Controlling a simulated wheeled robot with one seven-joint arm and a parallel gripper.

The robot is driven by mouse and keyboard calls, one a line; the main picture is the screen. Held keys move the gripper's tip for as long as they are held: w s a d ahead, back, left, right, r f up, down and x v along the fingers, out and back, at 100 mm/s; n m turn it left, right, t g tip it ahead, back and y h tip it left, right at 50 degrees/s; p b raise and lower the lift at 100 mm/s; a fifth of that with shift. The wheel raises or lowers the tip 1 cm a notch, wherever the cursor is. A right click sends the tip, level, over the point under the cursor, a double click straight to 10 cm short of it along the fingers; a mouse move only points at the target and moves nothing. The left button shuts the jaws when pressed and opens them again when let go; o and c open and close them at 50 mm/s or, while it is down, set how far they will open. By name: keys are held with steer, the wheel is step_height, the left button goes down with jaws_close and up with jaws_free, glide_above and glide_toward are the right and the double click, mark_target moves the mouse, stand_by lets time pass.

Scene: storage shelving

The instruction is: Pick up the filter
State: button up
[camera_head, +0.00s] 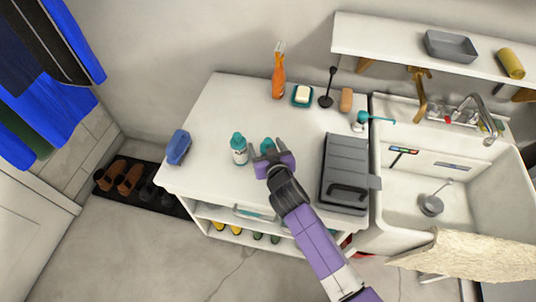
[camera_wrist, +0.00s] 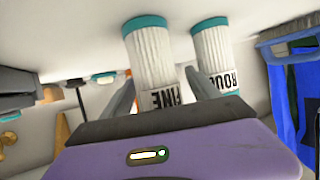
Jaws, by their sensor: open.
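Two white pleated filters with teal caps stand side by side on the white counter. The filter marked FINE (camera_wrist: 153,55) is between the fingers of my gripper (camera_wrist: 160,78) in the wrist view. In the head view only its teal cap (camera_head: 267,145) shows clearly, between the fingertips of my gripper (camera_head: 266,150). My gripper is open around it; I cannot tell whether either finger touches it. The second filter (camera_head: 239,150), with lettering reading "ROU" and partly cut off (camera_wrist: 216,58), stands just beside it, close to one finger.
A blue brush (camera_head: 179,147) lies at the counter's left edge. A grey toolbox (camera_head: 345,173) stands right of my arm. An orange bottle (camera_head: 279,72), soap dish (camera_head: 302,96) and black plunger-like tool (camera_head: 327,90) line the back.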

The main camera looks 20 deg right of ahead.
jaws_close()
stand_by(0.3)
